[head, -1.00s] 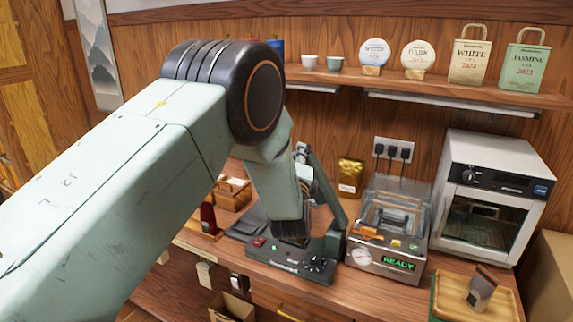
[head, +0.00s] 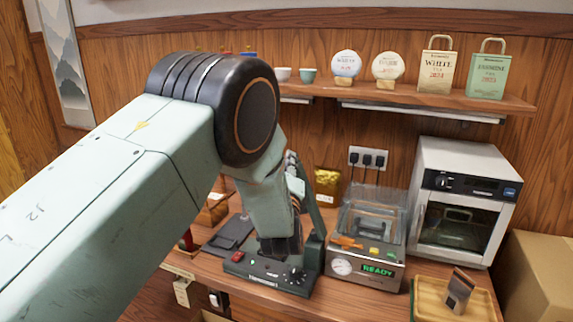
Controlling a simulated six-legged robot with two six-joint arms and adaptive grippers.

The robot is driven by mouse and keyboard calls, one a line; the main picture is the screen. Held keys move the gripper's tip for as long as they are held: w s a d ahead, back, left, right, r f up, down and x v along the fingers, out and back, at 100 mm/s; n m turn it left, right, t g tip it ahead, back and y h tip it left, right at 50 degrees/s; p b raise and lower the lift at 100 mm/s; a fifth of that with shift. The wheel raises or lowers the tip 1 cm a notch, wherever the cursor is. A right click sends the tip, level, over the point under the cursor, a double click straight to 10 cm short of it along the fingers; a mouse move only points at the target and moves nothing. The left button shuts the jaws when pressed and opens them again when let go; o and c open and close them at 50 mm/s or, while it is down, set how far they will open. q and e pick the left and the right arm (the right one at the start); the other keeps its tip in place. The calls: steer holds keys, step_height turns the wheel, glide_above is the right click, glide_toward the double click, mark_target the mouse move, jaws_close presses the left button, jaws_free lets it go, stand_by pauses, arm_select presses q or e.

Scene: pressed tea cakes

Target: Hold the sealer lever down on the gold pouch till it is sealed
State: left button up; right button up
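The sealer (head: 262,272) is a low dark green machine with a red switch and a black knob, at the front of the counter. Its green lever (head: 313,208) stands raised at its right side, partly behind my arm. My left gripper (head: 280,246) points down over the sealer's bed, its dark fingers low and close to it. I cannot tell whether the fingers are open or touch the sealer. A gold pouch (head: 327,182) stands at the back of the counter by the wall, its left part near the lever. No pouch shows in the sealer; my gripper hides much of the bed. My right gripper is not in view.
A clear-lidded machine (head: 366,258) with a green READY display stands right of the sealer. A white oven (head: 466,200) is beyond it. A wooden tray (head: 425,300) holds a small dark packet. A shelf (head: 440,101) with tea packages runs above.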

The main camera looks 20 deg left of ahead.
arm_select(q)
steer(key=o, duration=0.4)
steer(key=shift+d, duration=0.1)
steer(key=v, duration=0.7)
steer(key=shift+s+f, duration=0.1)
steer(key=shift+s, duration=0.2)
